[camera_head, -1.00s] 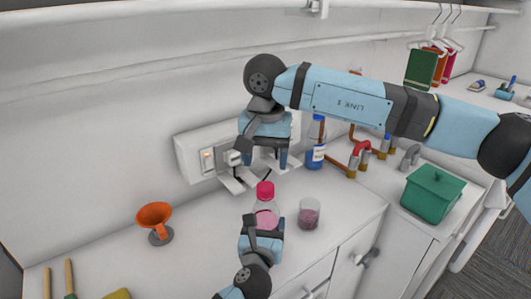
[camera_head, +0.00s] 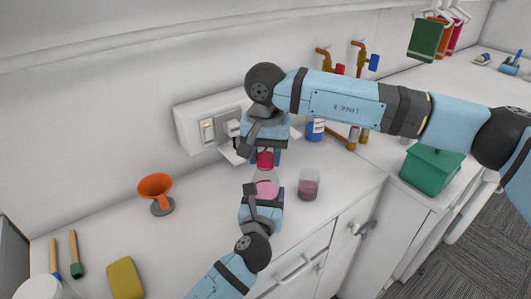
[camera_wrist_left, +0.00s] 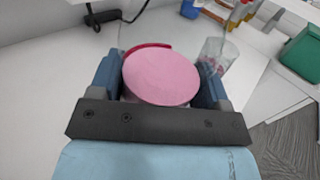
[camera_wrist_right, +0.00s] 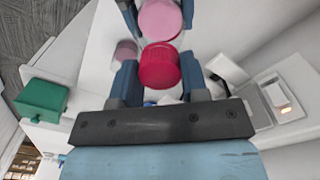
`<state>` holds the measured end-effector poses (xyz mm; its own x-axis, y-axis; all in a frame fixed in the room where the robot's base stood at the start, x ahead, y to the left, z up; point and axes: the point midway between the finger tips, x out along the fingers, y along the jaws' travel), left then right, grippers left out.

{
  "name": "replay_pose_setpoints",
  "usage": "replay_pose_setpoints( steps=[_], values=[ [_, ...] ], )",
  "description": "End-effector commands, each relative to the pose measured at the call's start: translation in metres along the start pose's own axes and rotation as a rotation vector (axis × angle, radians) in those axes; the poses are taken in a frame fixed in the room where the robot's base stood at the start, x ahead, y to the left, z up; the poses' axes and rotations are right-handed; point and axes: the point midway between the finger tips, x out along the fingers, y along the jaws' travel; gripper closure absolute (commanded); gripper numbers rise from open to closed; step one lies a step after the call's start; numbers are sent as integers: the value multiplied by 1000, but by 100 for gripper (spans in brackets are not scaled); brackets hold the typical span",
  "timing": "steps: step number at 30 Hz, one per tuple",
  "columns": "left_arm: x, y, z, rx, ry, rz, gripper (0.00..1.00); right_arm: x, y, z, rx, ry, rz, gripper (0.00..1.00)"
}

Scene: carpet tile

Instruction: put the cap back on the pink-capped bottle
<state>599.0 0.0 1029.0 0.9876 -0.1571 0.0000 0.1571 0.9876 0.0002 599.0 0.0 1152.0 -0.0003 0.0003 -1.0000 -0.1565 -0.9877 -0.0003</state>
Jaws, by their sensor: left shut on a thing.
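The bottle (camera_head: 265,189) holds pink liquid and stands upright on the counter. My left gripper (camera_head: 262,197) is shut on its body. In the left wrist view a pink disc (camera_wrist_left: 160,77) fills the space between its fingers. The red-pink cap (camera_head: 265,160) shows directly above the bottle body; I cannot tell whether it is seated on the neck. My right gripper (camera_head: 265,154) points down over the cap. In the right wrist view its fingers flank the cap (camera_wrist_right: 159,66) closely on both sides; I cannot tell whether they grip it.
A glass with purplish liquid (camera_head: 309,185) stands close to the right. A green box (camera_head: 432,170) is farther right.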

Motion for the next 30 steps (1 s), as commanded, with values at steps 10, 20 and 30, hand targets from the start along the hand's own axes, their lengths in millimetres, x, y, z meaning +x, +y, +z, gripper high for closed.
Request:
replay_pose_setpoints(
  steps=[10, 20, 30],
  values=[
    [0, 0, 0, 0, 0, 0, 96, 0, 0, 0, 113, 0, 0, 88],
    [0, 0, 0, 0, 0, 0, 96, 0, 0, 0, 807, 0, 1, 88],
    [0, 0, 0, 0, 0, 0, 96, 1, 0, 0, 1558, 1, 0, 88]
  ],
)
